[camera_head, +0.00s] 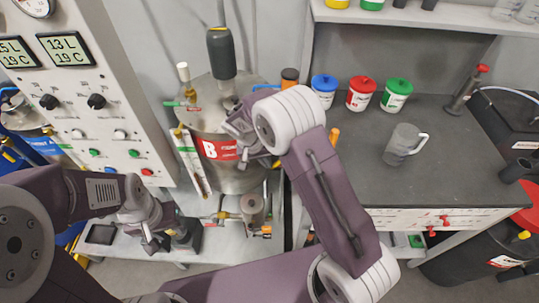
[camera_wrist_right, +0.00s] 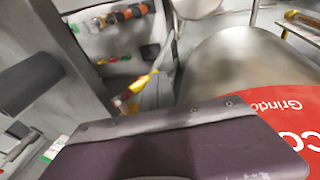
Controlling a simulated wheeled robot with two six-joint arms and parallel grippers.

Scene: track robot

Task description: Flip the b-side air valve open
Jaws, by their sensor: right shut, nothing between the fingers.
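The b-side tank is a steel drum (camera_head: 235,180) with a red label marked B (camera_head: 215,149), left of centre in the head view. Small fittings with a green tag (camera_head: 172,103) sit at its upper left rim. I cannot tell which fitting is the air valve. My right gripper (camera_head: 243,150) is shut and empty, in front of the drum's upper right side, hiding part of it. In the right wrist view the drum (camera_wrist_right: 240,65) and red label (camera_wrist_right: 270,120) are close, with a yellow handle (camera_wrist_right: 138,86) beyond. My left gripper (camera_head: 150,243) hangs low at left, its jaw gap unclear.
A control panel (camera_head: 85,110) with dials and buttons stands at left. A grey bench (camera_head: 440,160) at right carries blue, red and green tubs (camera_head: 361,94) and a clear jug (camera_head: 404,145). Pipes and a fitting (camera_head: 253,208) lie below the drum. My right arm crosses the middle.

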